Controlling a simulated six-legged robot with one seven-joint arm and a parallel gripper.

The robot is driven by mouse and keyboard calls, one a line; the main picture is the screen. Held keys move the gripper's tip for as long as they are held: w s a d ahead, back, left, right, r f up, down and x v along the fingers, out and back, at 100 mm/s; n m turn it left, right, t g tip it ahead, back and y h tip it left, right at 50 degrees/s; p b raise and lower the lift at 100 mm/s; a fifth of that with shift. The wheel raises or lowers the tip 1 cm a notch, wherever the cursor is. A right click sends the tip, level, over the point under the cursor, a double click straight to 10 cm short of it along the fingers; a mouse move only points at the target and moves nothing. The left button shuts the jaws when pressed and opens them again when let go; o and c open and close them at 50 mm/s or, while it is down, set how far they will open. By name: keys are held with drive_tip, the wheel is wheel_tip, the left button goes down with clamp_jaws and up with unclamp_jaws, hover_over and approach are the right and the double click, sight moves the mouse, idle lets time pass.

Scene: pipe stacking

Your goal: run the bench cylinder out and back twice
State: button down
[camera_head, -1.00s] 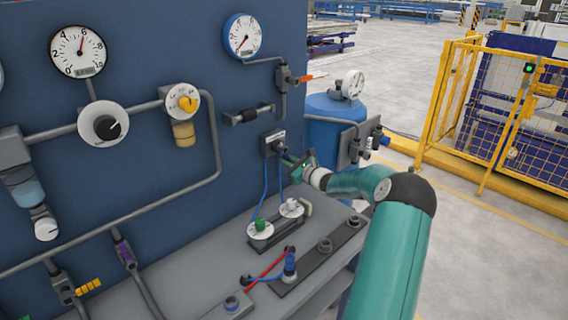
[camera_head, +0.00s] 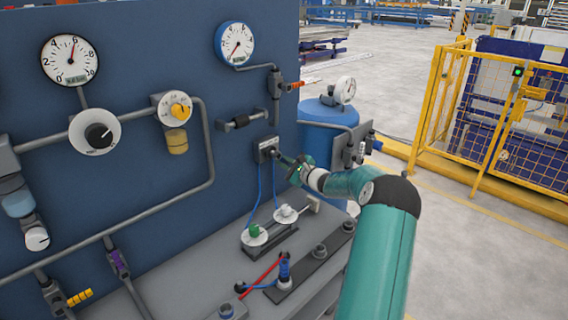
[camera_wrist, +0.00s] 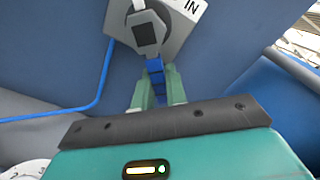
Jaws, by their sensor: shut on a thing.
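My gripper (camera_head: 286,162) reaches to a small valve block on a plate (camera_head: 264,150) on the blue panel. In the wrist view the plate (camera_wrist: 182,22) bears the letters IN and a grey part with a dark face (camera_wrist: 146,34). My gripper's green fingers (camera_wrist: 157,78) are shut on a blue ribbed lever (camera_wrist: 156,90) just below that part. Its far end is hidden between the fingers. What looks like the bench cylinder (camera_head: 274,240) lies on the bench, with a green knob (camera_head: 254,231) and a white knob (camera_head: 286,211) on white dials. Its rod position cannot be told.
A blue hose (camera_wrist: 96,88) runs down from the plate. Dial gauges (camera_head: 70,59) and grey pipes hang on the panel. A dark rail (camera_head: 310,268) with fittings lies on the bench. A blue tank (camera_head: 322,118) stands behind the panel's edge.

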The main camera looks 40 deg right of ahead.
drive_tip(key=shift+r, duration=0.1)
drive_tip(key=c, duration=1.4)
unclamp_jaws()
drive_tip(key=shift+c, duration=0.2)
drive_tip(key=s, duration=1.3)
drive_tip(key=shift+s+d, duration=0.25)
drive_tip(key=shift+s, duration=0.15)
